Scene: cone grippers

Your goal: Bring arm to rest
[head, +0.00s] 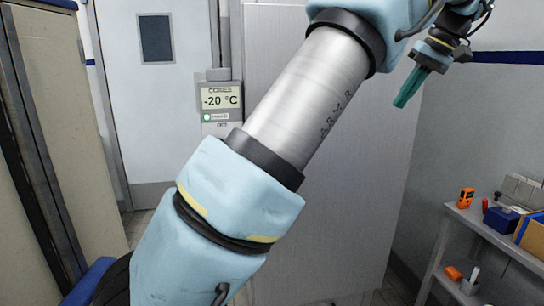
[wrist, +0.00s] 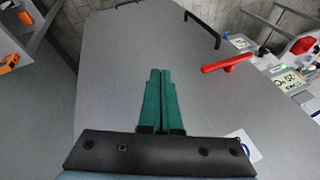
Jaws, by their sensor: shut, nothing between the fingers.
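My gripper (head: 408,88) is at the upper right of the head view, its green fingers pointing down and to the left. In the wrist view the two green fingers (wrist: 159,74) lie side by side, shut, with nothing held. My arm is raised and crosses the middle of the head view. In the wrist view a large grey panel fills the area beyond the fingers, with a black handle (wrist: 203,30) and a red lever (wrist: 227,64). The fingers appear apart from both.
A shelf unit (head: 462,214) at the right holds an orange device (head: 466,198) and a blue box (head: 502,219). A display (head: 220,98) reading -20 °C is mounted by the white door (head: 155,95). A beige panel (head: 60,130) stands at the left. The air around my gripper looks clear.

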